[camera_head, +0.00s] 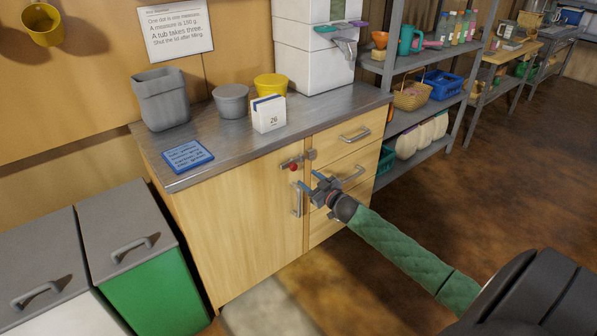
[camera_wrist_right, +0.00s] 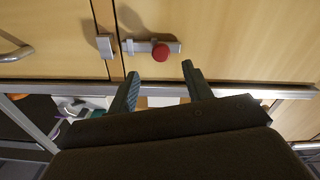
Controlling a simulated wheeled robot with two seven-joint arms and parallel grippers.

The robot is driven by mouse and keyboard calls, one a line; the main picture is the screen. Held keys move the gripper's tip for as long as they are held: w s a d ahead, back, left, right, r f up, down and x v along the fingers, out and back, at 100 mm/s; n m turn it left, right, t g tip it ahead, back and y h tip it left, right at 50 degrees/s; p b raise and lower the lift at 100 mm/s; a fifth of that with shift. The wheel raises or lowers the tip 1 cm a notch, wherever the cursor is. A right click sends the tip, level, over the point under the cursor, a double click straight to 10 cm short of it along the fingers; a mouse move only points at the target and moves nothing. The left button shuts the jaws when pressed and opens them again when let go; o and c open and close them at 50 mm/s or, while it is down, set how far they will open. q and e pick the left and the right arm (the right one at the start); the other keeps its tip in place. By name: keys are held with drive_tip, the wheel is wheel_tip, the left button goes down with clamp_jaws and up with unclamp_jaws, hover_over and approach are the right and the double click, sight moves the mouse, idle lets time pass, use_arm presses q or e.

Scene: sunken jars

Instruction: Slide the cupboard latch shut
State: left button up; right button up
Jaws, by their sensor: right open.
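The cupboard latch is a small metal bolt (camera_wrist_right: 141,46) with a round red knob (camera_wrist_right: 160,52), mounted near the top of the wooden door (camera_head: 240,225). The knob also shows in the head view (camera_head: 293,167). A grey catch block (camera_wrist_right: 106,45) sits across the door seam, also seen in the head view (camera_head: 311,154). In the wrist view a small gap shows between the bolt's end and the block. My right gripper (camera_wrist_right: 160,71) is open and empty. Its fingertips lie either side of the knob's line, apparently just short of it. My left gripper is out of view.
A vertical door handle (camera_head: 297,200) is close to the gripper; drawer handles (camera_head: 355,135) project on the right. Lidded bins (camera_head: 140,255) stand left. Floor at right is clear.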

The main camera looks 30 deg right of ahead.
sight(295, 169)
drive_tip(key=w, duration=0.5)
drive_tip(key=shift+w+a+r+p, duration=0.1)
drive_tip(key=shift+w+a+p, duration=0.2)
drive_tip(key=shift+w+p, duration=0.1)
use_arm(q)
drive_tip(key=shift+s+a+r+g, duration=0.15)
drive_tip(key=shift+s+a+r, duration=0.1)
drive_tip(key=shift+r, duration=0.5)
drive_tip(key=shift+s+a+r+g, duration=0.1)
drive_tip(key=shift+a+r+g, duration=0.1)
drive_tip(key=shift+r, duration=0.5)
use_arm(e)
drive_tip(key=shift+w, duration=0.65)
drive_tip(key=shift+a, duration=0.1)
drive_tip(key=shift+c, duration=0.4)
